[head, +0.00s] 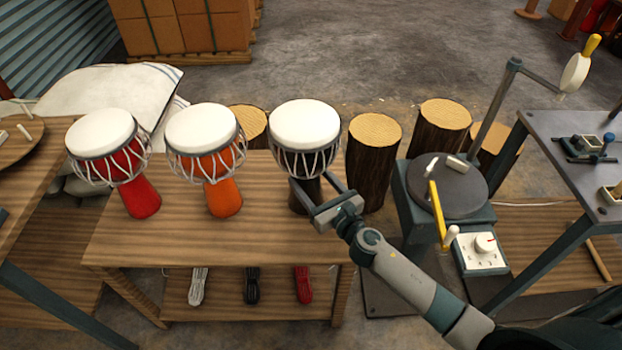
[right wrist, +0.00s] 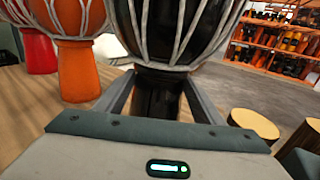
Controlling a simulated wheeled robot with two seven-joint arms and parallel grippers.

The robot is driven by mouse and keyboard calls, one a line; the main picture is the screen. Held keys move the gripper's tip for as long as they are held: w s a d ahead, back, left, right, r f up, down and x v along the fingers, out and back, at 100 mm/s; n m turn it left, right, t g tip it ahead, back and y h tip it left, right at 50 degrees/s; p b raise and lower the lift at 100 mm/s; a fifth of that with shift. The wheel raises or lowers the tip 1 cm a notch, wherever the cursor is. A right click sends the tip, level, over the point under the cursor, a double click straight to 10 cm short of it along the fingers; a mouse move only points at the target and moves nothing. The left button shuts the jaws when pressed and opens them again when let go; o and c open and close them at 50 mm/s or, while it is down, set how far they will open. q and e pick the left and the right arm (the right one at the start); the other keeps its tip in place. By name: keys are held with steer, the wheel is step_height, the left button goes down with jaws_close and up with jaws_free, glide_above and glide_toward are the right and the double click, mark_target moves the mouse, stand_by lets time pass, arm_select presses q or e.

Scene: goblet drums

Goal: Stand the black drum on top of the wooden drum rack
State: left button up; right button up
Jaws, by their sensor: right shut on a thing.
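The black drum (head: 322,161) has a white head and white cords and is upright over the right end of the wooden drum rack (head: 150,245). My right gripper (head: 316,192) is shut on its narrow black stem from the front right. In the right wrist view, the black drum (right wrist: 160,35) rises between the two fingers (right wrist: 158,98), and its bowl fills the top middle. Its foot is partly hidden by my gripper, so I cannot tell if it touches the rack top. My left gripper is not in view.
A red drum (head: 140,190) and an orange drum (head: 222,190) stand on the rack, left of the black one. Rope bundles (head: 252,286) lie on its lower shelf. Log stumps (head: 372,160) stand behind, and a turntable (head: 445,188) stands at the right.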

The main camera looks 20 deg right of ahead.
steer(key=o, duration=1.7)
steer(key=shift+f, duration=0.1)
steer(key=o, duration=0.3)
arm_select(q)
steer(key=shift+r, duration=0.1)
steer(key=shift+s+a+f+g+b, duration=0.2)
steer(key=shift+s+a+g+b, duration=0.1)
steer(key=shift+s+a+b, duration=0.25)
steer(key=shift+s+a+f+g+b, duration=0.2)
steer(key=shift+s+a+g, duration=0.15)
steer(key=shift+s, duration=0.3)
arm_select(e)
steer(key=v, duration=1.2)
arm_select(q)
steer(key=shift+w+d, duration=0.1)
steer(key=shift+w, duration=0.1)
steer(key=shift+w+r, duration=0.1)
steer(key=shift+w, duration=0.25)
